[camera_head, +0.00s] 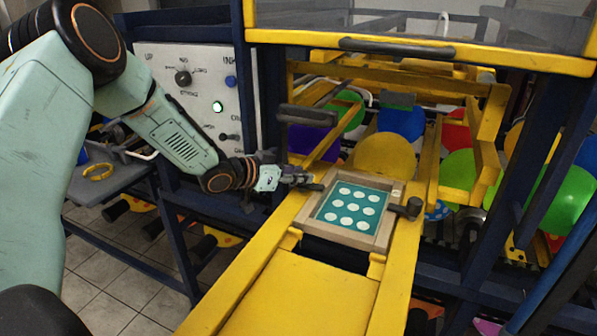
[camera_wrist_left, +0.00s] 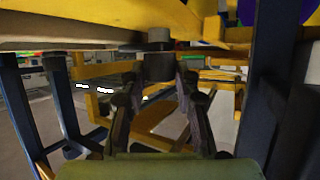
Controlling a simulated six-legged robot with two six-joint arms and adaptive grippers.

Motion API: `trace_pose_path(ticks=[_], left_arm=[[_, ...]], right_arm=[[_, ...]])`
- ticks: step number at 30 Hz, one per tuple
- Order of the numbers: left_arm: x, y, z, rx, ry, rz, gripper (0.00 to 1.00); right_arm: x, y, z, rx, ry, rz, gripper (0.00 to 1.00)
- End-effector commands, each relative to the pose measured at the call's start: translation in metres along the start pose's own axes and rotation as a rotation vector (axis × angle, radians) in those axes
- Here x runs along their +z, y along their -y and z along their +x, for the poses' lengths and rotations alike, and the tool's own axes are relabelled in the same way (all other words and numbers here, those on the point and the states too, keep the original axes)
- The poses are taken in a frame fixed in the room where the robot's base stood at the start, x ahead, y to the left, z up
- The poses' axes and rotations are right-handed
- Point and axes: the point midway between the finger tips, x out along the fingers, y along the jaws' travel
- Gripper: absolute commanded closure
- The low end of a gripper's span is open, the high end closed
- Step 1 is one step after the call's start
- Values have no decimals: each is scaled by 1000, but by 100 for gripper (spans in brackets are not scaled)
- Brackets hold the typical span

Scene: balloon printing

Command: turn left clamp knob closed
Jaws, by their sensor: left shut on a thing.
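The left clamp knob (camera_head: 317,187) is a small dark knob at the left edge of the wooden screen frame (camera_head: 383,238), mostly hidden by my gripper in the head view. In the left wrist view a dark cylindrical knob (camera_wrist_left: 158,66) stands between the fingertips. My left gripper (camera_head: 303,181) reaches in from the left and is shut on this knob; its fingers also show in the left wrist view (camera_wrist_left: 160,82). The right clamp knob (camera_head: 408,208) is dark and sits at the frame's right side. My right gripper is out of view.
The frame holds a teal screen with white dots (camera_head: 353,207) between yellow rails (camera_head: 398,285). A control panel (camera_head: 190,110) stands at the back left. A yellow-framed clear cover (camera_head: 420,50) hangs above. Coloured balloons (camera_head: 402,122) are behind. A yellow ring (camera_head: 98,172) lies on a side shelf.

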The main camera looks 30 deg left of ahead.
Motion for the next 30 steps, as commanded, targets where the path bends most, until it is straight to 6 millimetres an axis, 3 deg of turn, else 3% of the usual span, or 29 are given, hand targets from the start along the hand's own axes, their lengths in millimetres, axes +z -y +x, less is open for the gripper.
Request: trace_pose_path(ticks=[9,28,29,30], left_arm=[[-6,4,-1,71,-10,34,100],[-7,5,0,91,-13,42,100],[-7,5,0,90,-13,42,67],[-6,5,0,91,-13,42,63]], right_arm=[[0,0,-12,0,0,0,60],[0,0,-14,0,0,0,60],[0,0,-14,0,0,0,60],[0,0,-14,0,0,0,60]])
